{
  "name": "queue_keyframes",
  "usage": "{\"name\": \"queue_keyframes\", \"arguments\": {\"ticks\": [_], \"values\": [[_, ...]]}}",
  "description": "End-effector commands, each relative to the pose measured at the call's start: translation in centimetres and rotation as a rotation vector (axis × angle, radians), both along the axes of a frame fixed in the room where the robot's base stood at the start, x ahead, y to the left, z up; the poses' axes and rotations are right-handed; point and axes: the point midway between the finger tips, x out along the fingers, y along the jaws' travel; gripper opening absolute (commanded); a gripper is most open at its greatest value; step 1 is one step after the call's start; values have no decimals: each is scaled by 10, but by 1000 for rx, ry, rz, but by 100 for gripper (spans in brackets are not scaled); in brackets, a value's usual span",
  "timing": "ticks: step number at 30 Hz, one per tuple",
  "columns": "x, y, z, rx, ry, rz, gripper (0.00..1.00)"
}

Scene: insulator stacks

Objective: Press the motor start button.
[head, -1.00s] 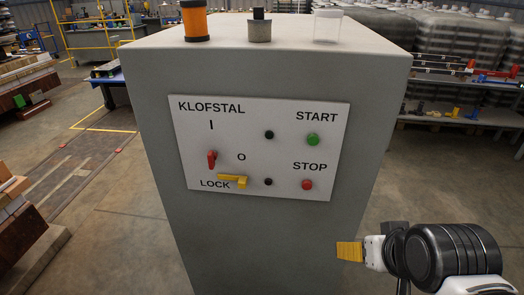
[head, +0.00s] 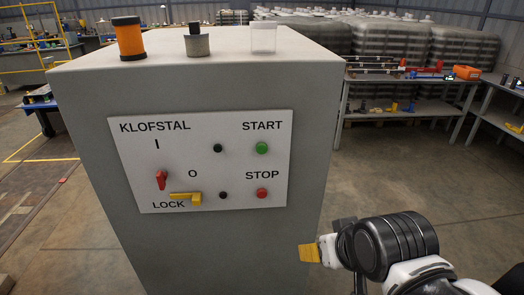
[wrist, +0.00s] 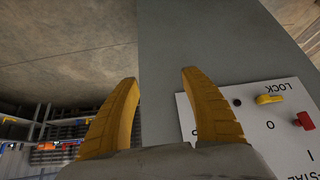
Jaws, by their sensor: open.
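The green start button (head: 262,148) sits under the word START at the upper right of the white control panel (head: 240,187) on the front of a grey cabinet. The red stop button (head: 262,193) is below it. My gripper (head: 309,253) is at the cabinet's lower right in the head view, lower than the panel and to its right. In the wrist view its two yellow fingers (wrist: 158,85) are spread with nothing between them. The wrist view shows part of the panel (wrist: 222,110), turned upside down; the start button is not visible there.
The panel also has a red rotary switch (head: 161,179), a yellow lock lever (head: 187,198) and two small black parts. An orange-black cylinder (head: 130,40), a grey weight (head: 197,44) and a clear box (head: 264,39) stand on the cabinet (head: 95,80). Floor right of it is open.

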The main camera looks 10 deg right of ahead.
Motion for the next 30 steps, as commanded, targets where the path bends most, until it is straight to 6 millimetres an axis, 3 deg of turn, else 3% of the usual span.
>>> {"name": "queue_keyframes", "arguments": {"ticks": [1, 4, 5, 30], "values": [[0, 0, 0, 0, 0, 0, 36], [0, 0, 0, 0, 0, 0, 5], [0, 0, 0, 0, 0, 0, 0], [0, 0, 0, 0, 0, 0, 0]]}}
